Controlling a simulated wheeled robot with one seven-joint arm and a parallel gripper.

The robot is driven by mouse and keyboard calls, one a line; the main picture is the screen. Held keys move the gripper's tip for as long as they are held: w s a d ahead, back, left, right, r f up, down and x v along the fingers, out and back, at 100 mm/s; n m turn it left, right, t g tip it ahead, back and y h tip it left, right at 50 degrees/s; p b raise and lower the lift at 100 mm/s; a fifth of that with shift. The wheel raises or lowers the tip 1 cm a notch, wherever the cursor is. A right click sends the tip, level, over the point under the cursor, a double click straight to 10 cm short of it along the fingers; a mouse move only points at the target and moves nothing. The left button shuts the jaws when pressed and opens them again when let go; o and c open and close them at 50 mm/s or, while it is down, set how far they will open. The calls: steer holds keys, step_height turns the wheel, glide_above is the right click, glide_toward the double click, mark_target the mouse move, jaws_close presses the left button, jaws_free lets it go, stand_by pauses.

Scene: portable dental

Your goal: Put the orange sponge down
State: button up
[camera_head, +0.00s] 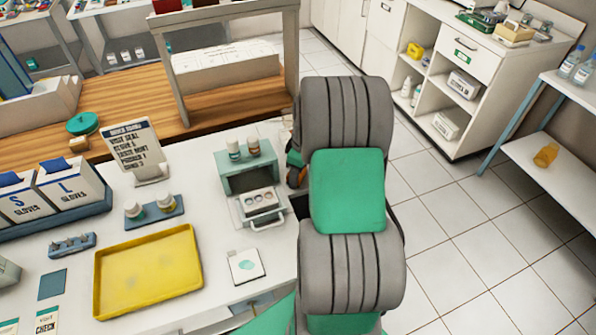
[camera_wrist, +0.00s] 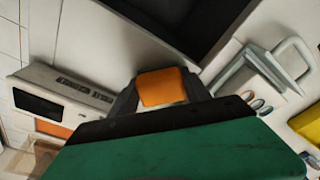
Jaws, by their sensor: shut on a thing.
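The orange sponge (camera_wrist: 162,86) shows in the wrist view as a small orange block between the dark fingers of my gripper (camera_wrist: 160,95). My gripper is shut on it. What lies directly under the sponge, and whether it touches anything, I cannot tell. In the head view my grey and green arm covers most of the gripper. A small orange patch (camera_head: 296,158) shows at the arm's left edge, beside the green drawer unit, but I cannot tell whether it is the sponge.
The white counter holds a yellow tray (camera_head: 150,272), a green unit (camera_head: 235,183) with a pulled-out drawer (camera_head: 262,222), a white card (camera_head: 246,266), glove boxes (camera_head: 70,188) and a sign (camera_head: 134,148). A white box with a dark window (camera_wrist: 60,103) shows left in the wrist view.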

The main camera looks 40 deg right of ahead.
steer(key=shift+s+a+f+b, duration=0.15)
steer(key=shift+s+f+b, duration=0.1)
steer(key=shift+f+b, duration=0.35)
steer(key=o, duration=1.1)
steer(key=shift+f, duration=0.1)
steer(key=o, duration=0.4)
steer(key=shift+s+f, duration=0.1)
steer(key=shift+f, duration=0.05)
steer(key=shift+c, duration=0.2)
steer(key=shift+r+p, duration=0.35)
steer(key=shift+r, duration=0.05)
step_height(320, 180, up, 13)
steer(key=s+a+r+m+t, duration=0.1)
steer(key=s+a+m, duration=0.2)
steer(key=a, duration=0.8)
steer(key=s+a+r+m+t, duration=0.1)
steer(key=s+a+m, duration=0.1)
steer(key=s+a, duration=0.6)
steer(key=a, duration=0.3)
steer(key=shift+a+r+m+h, duration=0.3)
steer(key=shift+a+m+h, duration=0.1)
